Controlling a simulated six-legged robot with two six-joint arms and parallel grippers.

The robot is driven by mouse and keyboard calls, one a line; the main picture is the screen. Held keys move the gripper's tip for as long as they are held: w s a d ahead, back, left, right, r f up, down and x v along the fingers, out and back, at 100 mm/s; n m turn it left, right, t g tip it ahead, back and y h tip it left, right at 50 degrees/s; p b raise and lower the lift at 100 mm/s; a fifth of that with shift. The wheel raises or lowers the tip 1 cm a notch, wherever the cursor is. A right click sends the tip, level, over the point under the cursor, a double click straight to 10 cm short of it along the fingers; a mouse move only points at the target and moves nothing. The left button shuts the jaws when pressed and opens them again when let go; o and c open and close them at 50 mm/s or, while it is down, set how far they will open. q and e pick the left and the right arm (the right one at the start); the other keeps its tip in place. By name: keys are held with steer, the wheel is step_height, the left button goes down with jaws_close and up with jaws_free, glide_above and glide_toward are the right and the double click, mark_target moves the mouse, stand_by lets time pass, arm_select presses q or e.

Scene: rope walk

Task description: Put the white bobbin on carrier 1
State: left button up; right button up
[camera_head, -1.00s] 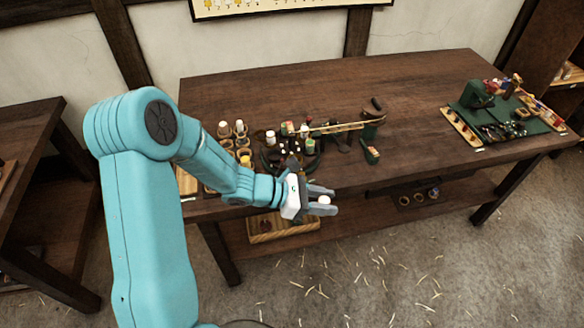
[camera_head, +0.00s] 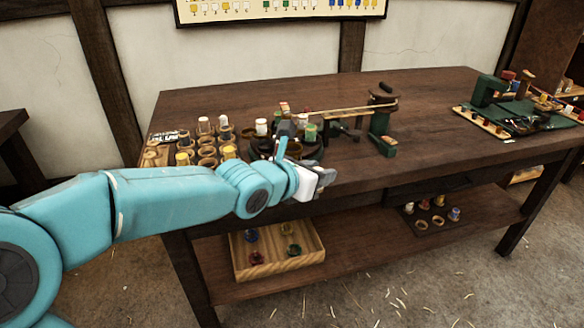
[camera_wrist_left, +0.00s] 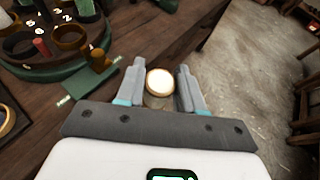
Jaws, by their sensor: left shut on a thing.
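My left gripper (camera_head: 326,178) is in front of the table's near edge in the head view. In the left wrist view its two fingers (camera_wrist_left: 160,86) are shut on the white bobbin (camera_wrist_left: 159,82), whose pale round end with a tan rim faces the camera. The bobbin cannot be made out in the head view. My right gripper is not in view.
A wooden rack (camera_head: 155,158) with several bobbins and rings stands left of the machine. A pale rod (camera_head: 350,109) runs right to a green post (camera_head: 380,118). A second bench set (camera_head: 500,115) is at the far right. The table (camera_head: 440,100) between is clear.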

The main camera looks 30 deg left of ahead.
arm_select(q)
steer(key=w+a+p, duration=0.3)
steer(key=p, duration=0.1)
steer(key=w+a+p, duration=0.2)
steer(key=a+p, duration=0.2)
steer(key=p, duration=0.1)
steer(key=w+a+p, duration=0.3)
steer(key=p, duration=0.1)
steer(key=shift+w+a+r+p, duration=0.15)
steer(key=shift+w+r+p, duration=0.05)
steer(key=shift+w+p, duration=0.15)
steer(key=w+a+p, duration=0.3)
steer(key=shift+a, duration=0.3)
steer(key=shift+f, duration=0.85)
steer(key=shift+s+d, duration=0.1)
steer(key=shift+s, duration=0.05)
steer(key=shift+f, duration=0.15)
